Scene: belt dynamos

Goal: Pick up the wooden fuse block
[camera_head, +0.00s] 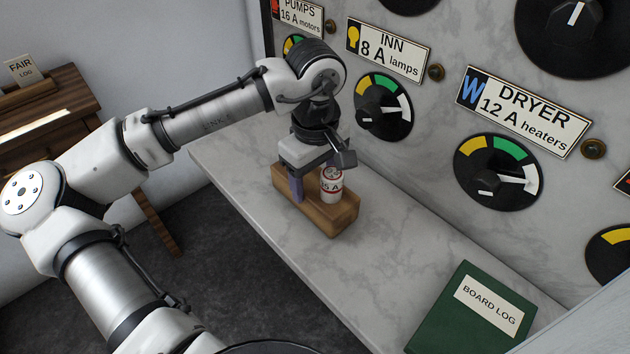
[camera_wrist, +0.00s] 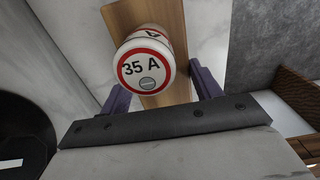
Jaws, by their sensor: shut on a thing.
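The wooden fuse block (camera_head: 336,216) is at the marble ledge, below the INN dial; I cannot tell whether it rests on the ledge or sits just above it. A white cylindrical fuse with red bands and "35 A" (camera_head: 331,184) stands upright on it. My gripper (camera_head: 313,188) points down over the block, its purple fingers shut on the block's two sides. In the wrist view the block (camera_wrist: 180,90) lies between the fingers, and the fuse's marked top (camera_wrist: 141,70) faces the camera. The far finger is mostly hidden in the head view.
The marble ledge (camera_head: 420,270) is clear between the block and the green board log (camera_head: 474,308). An upright marble panel with dials (camera_head: 383,107) and nameplates (camera_head: 389,50) stands close behind my gripper. A wooden desk (camera_head: 50,115) stands at the left.

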